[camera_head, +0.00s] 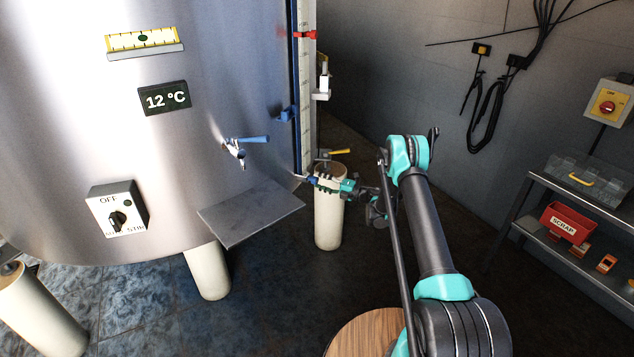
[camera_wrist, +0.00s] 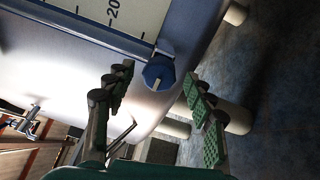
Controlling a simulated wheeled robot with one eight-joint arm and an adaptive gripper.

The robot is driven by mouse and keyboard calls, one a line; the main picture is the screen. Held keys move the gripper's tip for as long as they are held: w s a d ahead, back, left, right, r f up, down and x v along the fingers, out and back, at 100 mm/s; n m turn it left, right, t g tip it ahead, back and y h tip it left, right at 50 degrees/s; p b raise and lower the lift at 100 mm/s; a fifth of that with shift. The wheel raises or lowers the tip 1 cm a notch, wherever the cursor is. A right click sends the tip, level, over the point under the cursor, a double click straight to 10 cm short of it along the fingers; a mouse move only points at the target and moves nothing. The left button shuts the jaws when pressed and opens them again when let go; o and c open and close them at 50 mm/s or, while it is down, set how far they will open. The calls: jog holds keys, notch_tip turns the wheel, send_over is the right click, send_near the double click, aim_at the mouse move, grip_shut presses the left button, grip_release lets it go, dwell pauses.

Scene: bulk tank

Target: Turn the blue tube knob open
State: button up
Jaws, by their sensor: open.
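The blue knob (camera_wrist: 158,72) sits at the lower end of the blue-edged gauge with a printed scale (camera_wrist: 110,15) on the tank. It has a pale bar across its face. In the head view the knob (camera_head: 311,181) shows only as a small blue patch at the gauge's foot, partly hidden by my gripper. My gripper (camera_head: 331,184) is open there. In the wrist view my gripper (camera_wrist: 157,82) has its green-padded fingers spread, with the knob between and just beyond the tips. I cannot tell if either finger touches it.
The steel tank (camera_head: 60,150) has a blue-handled tap (camera_head: 240,146) above a metal shelf (camera_head: 250,212). A yellow-handled valve (camera_head: 335,152) stands close above my gripper, near a pale tank leg (camera_head: 328,220). A shelf rack (camera_head: 545,250) stands right; floor between is clear.

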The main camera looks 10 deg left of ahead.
jog(key=v, duration=1)
jog(key=shift+r, duration=0.1)
